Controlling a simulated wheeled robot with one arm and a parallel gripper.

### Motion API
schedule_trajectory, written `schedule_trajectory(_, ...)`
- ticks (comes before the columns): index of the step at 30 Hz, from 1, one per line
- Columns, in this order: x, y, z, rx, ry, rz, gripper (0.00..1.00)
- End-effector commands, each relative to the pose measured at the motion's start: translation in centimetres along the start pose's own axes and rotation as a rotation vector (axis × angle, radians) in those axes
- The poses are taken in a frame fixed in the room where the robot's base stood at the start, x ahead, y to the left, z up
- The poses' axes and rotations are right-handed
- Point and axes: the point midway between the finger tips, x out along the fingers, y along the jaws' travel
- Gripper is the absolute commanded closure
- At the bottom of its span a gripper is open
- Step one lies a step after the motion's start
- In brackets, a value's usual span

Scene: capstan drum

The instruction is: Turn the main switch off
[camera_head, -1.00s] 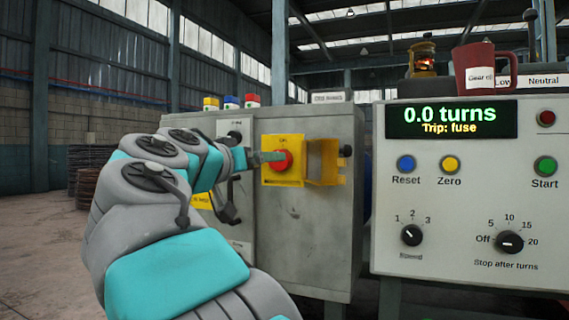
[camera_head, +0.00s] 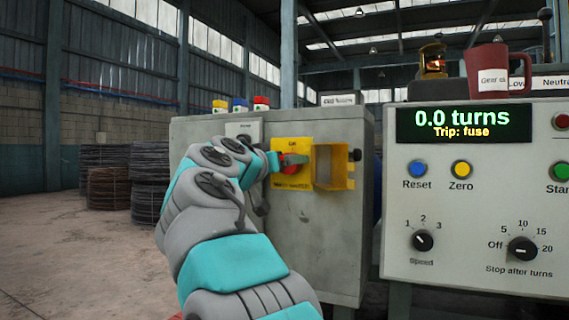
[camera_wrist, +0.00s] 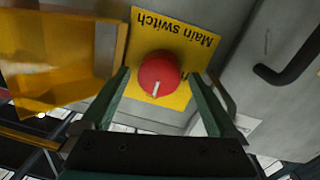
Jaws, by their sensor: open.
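The main switch is a red round knob (camera_wrist: 159,74) with a pale pointer mark, on a yellow plate (camera_wrist: 181,48) lettered "Main switch". The wrist view shows it upside down. In the head view the knob (camera_head: 291,163) is partly covered by my gripper (camera_head: 296,160), and its plate is on the front of a grey cabinet (camera_head: 320,227). My gripper (camera_wrist: 161,100) is open, with one finger on each side of the knob in the wrist view. I cannot tell whether the fingers touch it. A yellow hinged cover (camera_head: 333,166) stands swung open to the right.
A control panel (camera_head: 470,276) stands to the right; its display (camera_head: 462,123) reads "0.0 turns" and "Trip: fuse". A black handle (camera_wrist: 290,65) juts near my gripper. A red mug (camera_head: 490,72) sits on the panel. Wire coils (camera_head: 108,188) stand at the left, with open floor before them.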

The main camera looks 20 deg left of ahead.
Motion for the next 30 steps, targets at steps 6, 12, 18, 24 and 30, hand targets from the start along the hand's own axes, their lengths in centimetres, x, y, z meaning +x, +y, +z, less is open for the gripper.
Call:
schedule_trajectory(6,-0.01,0.0,0.01,0.0,0.0,0.0,0.23)
schedule_trajectory(12,-0.02,0.0,0.01,0.0,0.0,0.0,0.46)
schedule_trajectory(18,-0.02,-0.01,0.02,0.0,0.0,0.0,0.68)
schedule_trajectory(24,-0.02,-0.01,0.02,0.0,-0.001,0.0,0.91)
schedule_trajectory(30,0.0,0.02,0.02,-0.005,0.0,0.0,0.91)
